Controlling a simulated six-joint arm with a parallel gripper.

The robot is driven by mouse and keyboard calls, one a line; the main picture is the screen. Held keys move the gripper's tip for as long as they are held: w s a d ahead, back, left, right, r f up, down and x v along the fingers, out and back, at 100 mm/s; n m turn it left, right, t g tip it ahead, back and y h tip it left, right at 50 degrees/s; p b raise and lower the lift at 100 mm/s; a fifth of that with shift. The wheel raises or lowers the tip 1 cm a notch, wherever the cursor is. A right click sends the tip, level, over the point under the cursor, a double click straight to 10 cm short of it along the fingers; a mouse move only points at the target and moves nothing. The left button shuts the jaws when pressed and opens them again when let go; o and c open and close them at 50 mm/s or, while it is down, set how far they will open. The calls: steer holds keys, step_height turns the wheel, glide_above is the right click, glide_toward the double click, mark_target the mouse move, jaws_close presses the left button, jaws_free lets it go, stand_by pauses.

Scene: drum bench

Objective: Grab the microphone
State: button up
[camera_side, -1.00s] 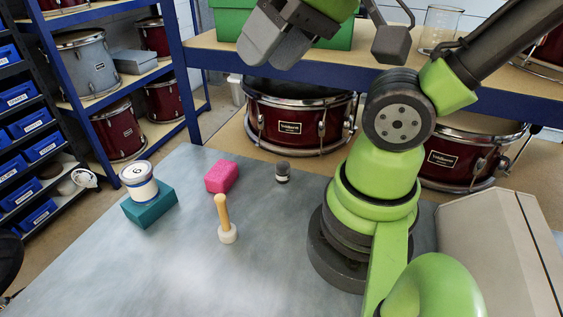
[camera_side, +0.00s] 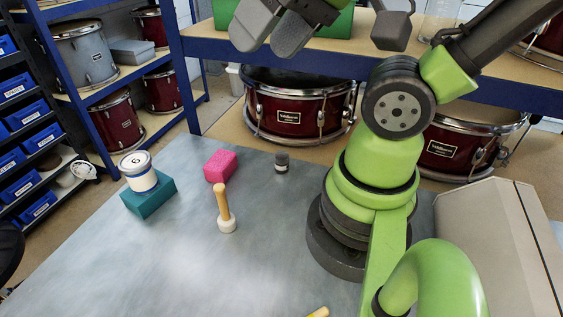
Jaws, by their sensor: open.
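I cannot make out a clear microphone on the grey bench top (camera_side: 120,262). A small dark-topped cylinder (camera_side: 282,161) stands near the far edge; I cannot tell what it is. A mallet (camera_side: 223,207) with a wooden handle and white head stands head down near the middle. The end of a yellowish stick (camera_side: 319,312) shows at the bottom edge, the rest cut off. My gripper (camera_side: 272,36) is at the top of the view, high above the bench, open and empty, with its two grey fingers apart.
A pink block (camera_side: 220,166) lies left of the dark cylinder. A shelf with red drums (camera_side: 296,108) stands behind. A beige case (camera_side: 497,240) is at the right. The front left bench is clear.

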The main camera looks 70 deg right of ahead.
steer(key=g+h, duration=0.2)
steer(key=g, duration=0.5)
glide_above(282, 153)
steer(key=shift+n, duration=0.3)
steer(key=f, duration=1.4)
steer(key=a+f, duration=0.1)
steer(key=f, duration=0.6)
step_height(282, 153, down, 4)
steer(key=shift+s+d+f, duration=0.1)
steer(key=shift+f, duration=0.1)
steer(key=shift+d+f, duration=0.2)
steer(key=shift+f, duration=1.25)
steer(key=shift+d+f, duration=0.15)
steer(key=shift+f, duration=1.25)
steer(key=c, duration=1)
steer(key=shift+r, duration=0.1)
